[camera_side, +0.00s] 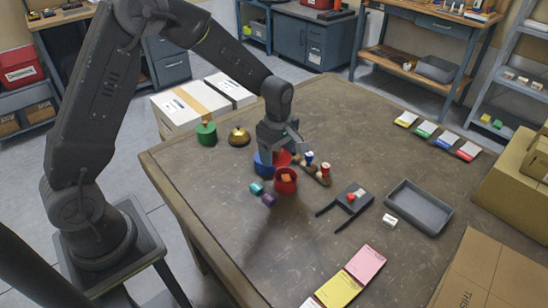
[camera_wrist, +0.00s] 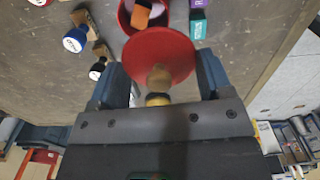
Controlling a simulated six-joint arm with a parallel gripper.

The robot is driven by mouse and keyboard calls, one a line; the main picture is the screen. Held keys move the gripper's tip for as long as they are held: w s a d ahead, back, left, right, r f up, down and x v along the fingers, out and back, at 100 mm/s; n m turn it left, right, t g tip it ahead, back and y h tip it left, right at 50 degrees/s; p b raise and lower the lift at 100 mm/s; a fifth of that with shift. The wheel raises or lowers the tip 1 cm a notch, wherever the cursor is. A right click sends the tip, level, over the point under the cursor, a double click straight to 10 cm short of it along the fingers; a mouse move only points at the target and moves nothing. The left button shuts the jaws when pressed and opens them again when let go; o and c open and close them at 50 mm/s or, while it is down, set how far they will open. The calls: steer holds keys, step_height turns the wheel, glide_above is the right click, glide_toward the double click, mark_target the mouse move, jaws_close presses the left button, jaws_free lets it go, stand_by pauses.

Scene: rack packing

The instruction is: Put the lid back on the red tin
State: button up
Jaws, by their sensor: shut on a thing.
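The red tin (camera_side: 285,184) stands open on the table with an orange block (camera_side: 286,178) inside. In the wrist view the tin (camera_wrist: 126,20) is at the top, partly covered by the lid, and the orange block (camera_wrist: 141,16) shows in it. My gripper (camera_side: 284,146) is shut on the red lid (camera_side: 284,158), a round disc with a wooden knob (camera_wrist: 160,77). In the wrist view the lid (camera_wrist: 158,45) sits between my fingers (camera_wrist: 160,80). The side view shows the lid above and slightly behind the tin, apart from it and seemingly tilted.
A teal block (camera_side: 256,187) and purple block (camera_side: 268,200) lie left of the red tin. A green tin (camera_side: 206,134) and brass bell (camera_side: 239,137) are farther back.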

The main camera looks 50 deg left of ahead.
steer(key=shift+w+d+n, duration=0.25)
steer(key=shift+w+n, duration=0.2)
steer(key=shift+n, duration=0.1)
steer(key=shift+w+d+n, duration=0.25)
steer(key=shift+w+n, duration=0.2)
steer(key=shift+n, duration=0.1)
steer(key=shift+f, duration=3.05)
steer(key=shift+f, duration=0.2)
steer(key=o, duration=0.9)
steer(key=shift+r, duration=3.55)
steer(key=shift+c, duration=0.2)
